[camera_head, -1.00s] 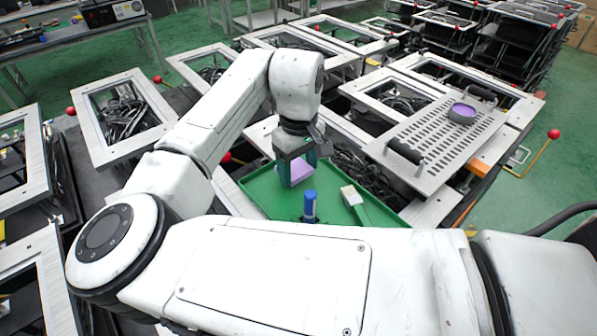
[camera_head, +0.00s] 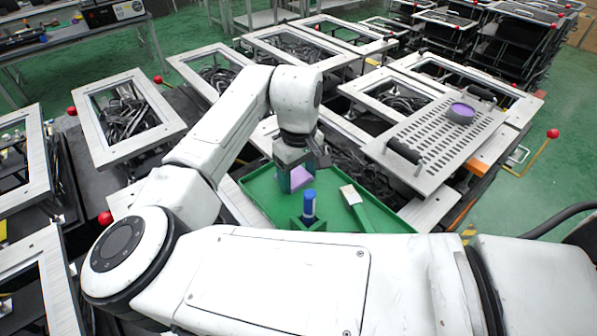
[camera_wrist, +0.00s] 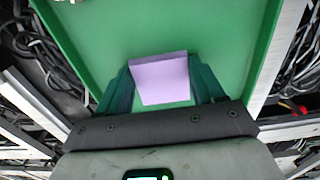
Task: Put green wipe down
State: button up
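No separate green wipe shows; the block at my gripper looks lavender. In the head view this lavender block (camera_head: 300,178) is at the lower end of my gripper (camera_head: 295,180), over the green tray (camera_head: 262,196). In the wrist view the lavender block (camera_wrist: 160,80) sits between the two dark green fingers of my gripper (camera_wrist: 160,88), which appear closed on its sides. The tray floor (camera_wrist: 215,35) lies behind it. I cannot tell whether the block's underside touches the tray.
A blue-capped bottle (camera_head: 309,203) stands in the tray near the block. A brush with a green handle (camera_head: 356,205) lies to its right. A perforated plate (camera_head: 440,140) with black handles holds a purple round item (camera_head: 461,113). Metal frames with cables surround the tray.

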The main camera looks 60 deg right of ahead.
aim_at(298, 178)
jog(key=o, duration=0.4)
jog(key=shift+s+f, duration=0.15)
jog(key=shift+f, duration=0.6)
jog(key=shift+w+r, duration=0.2)
jog(key=shift+r, duration=0.35)
notch_tip(298, 178, up, 13)
jog(key=shift+f, duration=0.2)
